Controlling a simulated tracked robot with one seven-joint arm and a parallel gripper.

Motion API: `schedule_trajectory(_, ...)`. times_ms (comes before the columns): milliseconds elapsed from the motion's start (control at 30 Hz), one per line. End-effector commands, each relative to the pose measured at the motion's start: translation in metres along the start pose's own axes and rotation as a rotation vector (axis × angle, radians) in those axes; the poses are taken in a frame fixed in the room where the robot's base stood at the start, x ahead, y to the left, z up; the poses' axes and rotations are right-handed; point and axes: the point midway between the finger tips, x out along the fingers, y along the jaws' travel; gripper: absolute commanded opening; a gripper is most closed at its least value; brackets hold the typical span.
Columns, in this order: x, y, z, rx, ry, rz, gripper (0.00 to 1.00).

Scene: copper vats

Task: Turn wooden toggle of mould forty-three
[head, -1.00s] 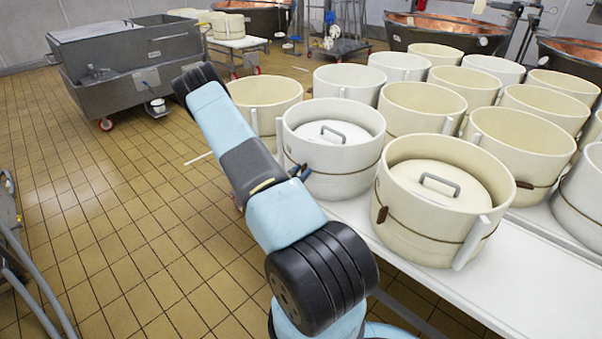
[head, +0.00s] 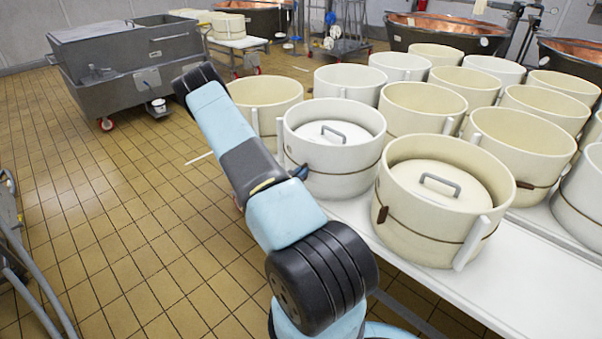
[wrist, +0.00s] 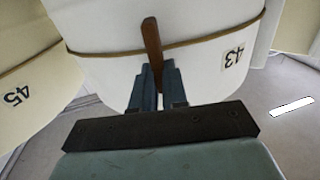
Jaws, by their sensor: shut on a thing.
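Mould forty-three (wrist: 110,75) is a white round mould with a "43" label, filling the upper part of the wrist view. A cord runs around it, and its brown wooden toggle (wrist: 151,42) stands nearly upright at the cord. My gripper (wrist: 158,72) is shut on the toggle's lower end, one finger on each side. In the head view this appears to be the white mould (head: 330,175) with a lid and grey handle, beside my gripper (head: 298,172). The toggle is hidden there behind my arm and gripper.
A mould labelled 45 (wrist: 35,75) stands to the left in the wrist view. In the head view a cream lidded mould (head: 425,235) stands close on the right. Several open moulds crowd the white table (head: 530,275) behind.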

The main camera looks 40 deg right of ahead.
Motion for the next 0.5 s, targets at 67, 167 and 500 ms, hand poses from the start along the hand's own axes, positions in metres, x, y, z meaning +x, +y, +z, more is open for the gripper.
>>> schedule_trajectory(67, 0.003, -0.0006, -0.0005, -0.006, 0.002, -0.002, 0.0)
schedule_trajectory(167, 0.0047, -0.0006, -0.0007, -0.028, 0.002, -0.001, 0.0)
schedule_trajectory(500, 0.0078, -0.0042, -0.0016, -0.239, 0.006, 0.0, 0.0)
